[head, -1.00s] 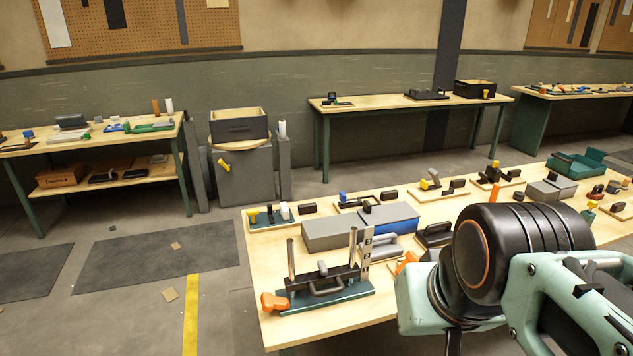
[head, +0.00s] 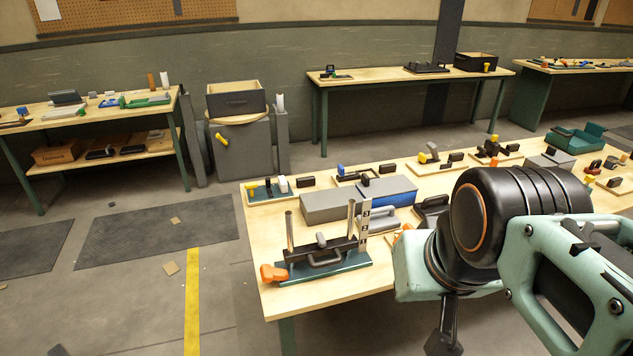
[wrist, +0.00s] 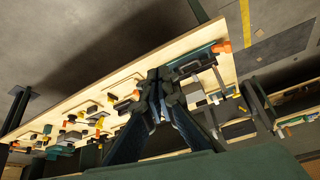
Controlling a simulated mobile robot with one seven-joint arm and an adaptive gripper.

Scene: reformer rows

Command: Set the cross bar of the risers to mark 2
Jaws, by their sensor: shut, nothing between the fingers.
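The risers are two upright metal posts on a teal base (head: 345,262) at the near left corner of the bench. A black cross bar (head: 335,247) with a grey loop handle spans the posts low down, just above the base. A pale scale plate (head: 364,225) with dark marks stands by the right post; its figures are too small to read surely. An orange handle (head: 273,273) sits at the base's left end. My gripper (wrist: 158,76) is shut and empty; the wrist view shows it above the bench, with the teal base (wrist: 203,58) beyond it. It is apart from the risers.
Grey and blue blocks (head: 388,190) stand behind the risers, with several small fixtures along the bench (head: 315,294). My arm hides part of the bench's right side. Open floor with a yellow stripe (head: 192,300) lies left of the bench.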

